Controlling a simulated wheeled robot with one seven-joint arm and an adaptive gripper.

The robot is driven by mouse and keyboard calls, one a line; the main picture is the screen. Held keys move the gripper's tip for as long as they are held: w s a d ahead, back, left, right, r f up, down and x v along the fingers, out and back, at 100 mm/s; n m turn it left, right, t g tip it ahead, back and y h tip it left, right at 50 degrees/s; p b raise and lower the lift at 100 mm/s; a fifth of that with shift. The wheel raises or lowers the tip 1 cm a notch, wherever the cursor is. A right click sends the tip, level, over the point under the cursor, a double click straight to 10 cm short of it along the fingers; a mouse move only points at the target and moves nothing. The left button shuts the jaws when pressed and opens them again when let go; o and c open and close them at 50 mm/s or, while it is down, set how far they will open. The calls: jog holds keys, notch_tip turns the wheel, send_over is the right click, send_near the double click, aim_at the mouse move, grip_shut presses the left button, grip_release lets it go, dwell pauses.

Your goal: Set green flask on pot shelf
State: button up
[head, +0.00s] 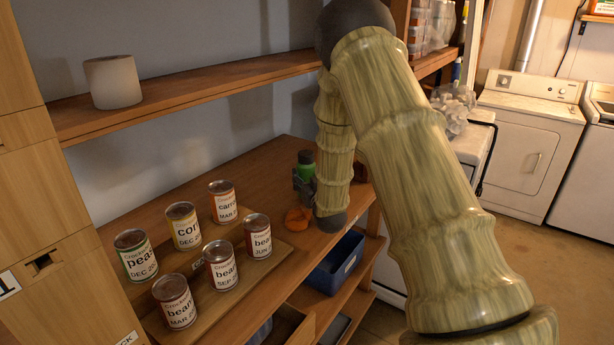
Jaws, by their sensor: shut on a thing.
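The green flask (305,171) has a dark cap and stands upright at the right part of the wooden counter, just left of my arm. My gripper (304,186) is dark and shut on the flask's lower part, which it hides. I cannot tell whether the flask touches the counter. An upper wooden shelf (200,93) runs along the wall and bears a white pot (112,82) at its left end. The shelf to the right of the pot is bare up to my arm.
Several labelled cans, one of them a corn can (183,226), stand on a board on the counter's front left. A small orange object (298,219) lies near my gripper. A blue bin (335,264) sits below. A wooden cabinet (50,200) stands at left.

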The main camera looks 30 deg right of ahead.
jog(key=shift+s+a+f+b, duration=0.1)
jog(key=shift+s+f+b, duration=0.05)
jog(key=shift+f+b, duration=0.45)
dwell(0.3)
jog(key=o, duration=1.1)
jog(key=shift+f, duration=0.1)
jog(key=shift+o, duration=1.1)
jog(key=shift+f, duration=0.1)
jog(key=shift+s, duration=0.1)
jog(key=shift+r+p, duration=0.4)
jog(key=shift+p, duration=0.1)
jog(key=b+v, duration=0.1)
jog(key=v, duration=0.3)
jog(key=b+v, duration=0.1)
jog(key=v, duration=0.2)
jog(key=b+v, duration=0.1)
jog(key=v, duration=0.3)
jog(key=shift+s+a+r, duration=0.1)
jog(key=shift+s+r, duration=0.2)
jog(key=shift+r, duration=0.05)
